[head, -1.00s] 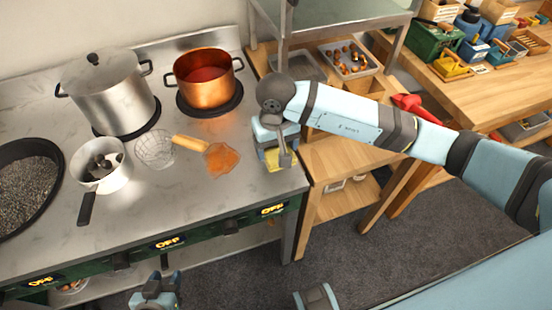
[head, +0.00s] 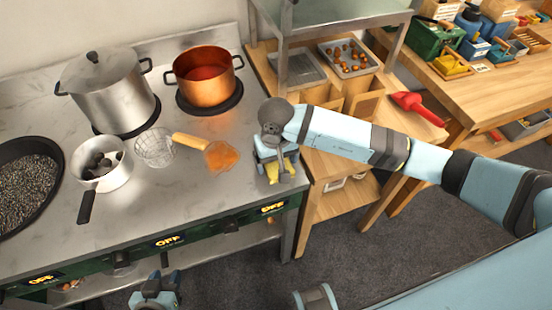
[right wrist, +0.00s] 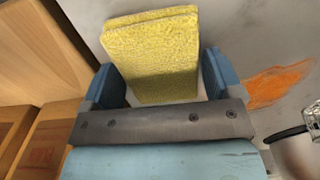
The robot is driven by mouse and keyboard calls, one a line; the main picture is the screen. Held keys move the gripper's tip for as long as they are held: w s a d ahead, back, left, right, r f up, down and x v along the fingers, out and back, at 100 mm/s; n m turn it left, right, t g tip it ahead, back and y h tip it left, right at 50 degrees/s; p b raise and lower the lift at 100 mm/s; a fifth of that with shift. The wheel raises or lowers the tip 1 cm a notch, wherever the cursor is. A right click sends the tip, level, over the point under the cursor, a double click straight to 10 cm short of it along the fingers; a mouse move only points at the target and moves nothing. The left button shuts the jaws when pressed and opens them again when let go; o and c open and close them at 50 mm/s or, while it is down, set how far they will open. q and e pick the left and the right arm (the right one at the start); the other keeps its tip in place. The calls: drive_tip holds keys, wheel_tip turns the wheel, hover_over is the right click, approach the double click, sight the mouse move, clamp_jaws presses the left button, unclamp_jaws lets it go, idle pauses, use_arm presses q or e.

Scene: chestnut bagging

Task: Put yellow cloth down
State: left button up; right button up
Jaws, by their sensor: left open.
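The yellow cloth (right wrist: 152,58) is a folded, textured pad. It lies between the two spread fingers of my right gripper (right wrist: 163,80) in the right wrist view, with narrow gaps at its sides. In the head view the cloth (head: 272,173) shows at the front right corner of the steel stove top (head: 190,195), partly hidden by my right gripper (head: 275,165) above it. Whether it rests fully on the steel is hard to tell. My left gripper (head: 155,291) is open and empty at the bottom, in front of the stove.
An orange spill (head: 221,156) and a wooden-handled tool (head: 190,140) lie left of the cloth. A wire basket (head: 155,147), saucepan (head: 103,172), copper pot (head: 203,80) and large pot (head: 112,92) stand further left. A wooden bench (head: 335,165) adjoins the right side.

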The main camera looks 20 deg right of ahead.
drive_tip(key=shift+o, duration=0.8)
drive_tip(key=shift+r, duration=0.1)
drive_tip(key=shift+r+p, duration=0.25)
drive_tip(key=shift+p, duration=0.05)
wheel_tip(320, 180, up, 12)
drive_tip(key=b, duration=0.1)
drive_tip(key=shift+f, duration=0.15)
